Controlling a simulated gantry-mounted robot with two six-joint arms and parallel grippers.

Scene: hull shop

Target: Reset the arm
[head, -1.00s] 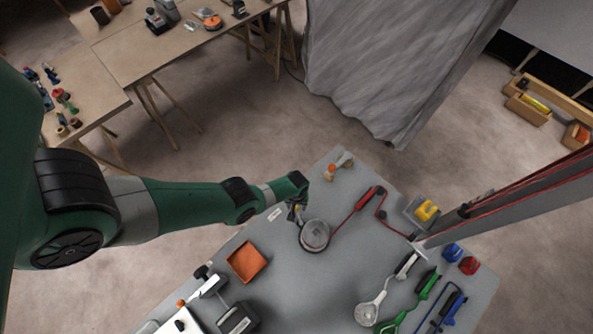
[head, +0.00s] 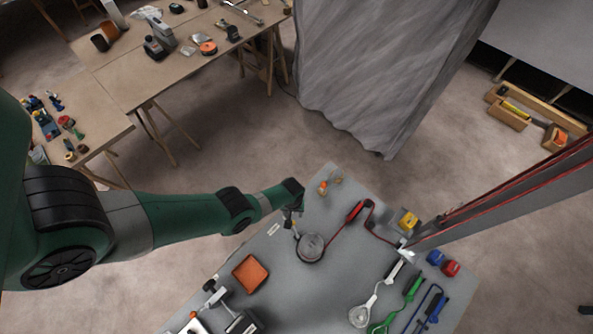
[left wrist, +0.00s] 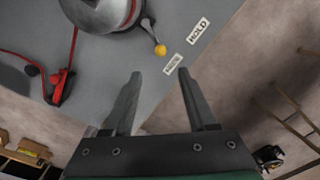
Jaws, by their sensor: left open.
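My left arm comes in from the left in the head view, and its left gripper (head: 291,218) is over the edge of the grey table (head: 290,270), close to a round metal pot-like item (head: 310,247). In the left wrist view the left gripper (left wrist: 158,75) is open with nothing between its fingers. The metal item (left wrist: 95,12) is beyond the fingertips there, with a yellow-tipped handle (left wrist: 160,50). A label reading HOLD (left wrist: 198,30) lies beside it. My right gripper is not in view.
An orange tray (head: 250,274), a red-handled tool (head: 356,211) and several hand tools lie on the grey table. A grey curtain (head: 375,80) hangs behind it. Wooden workbenches (head: 120,65) stand at the upper left. Open floor lies between.

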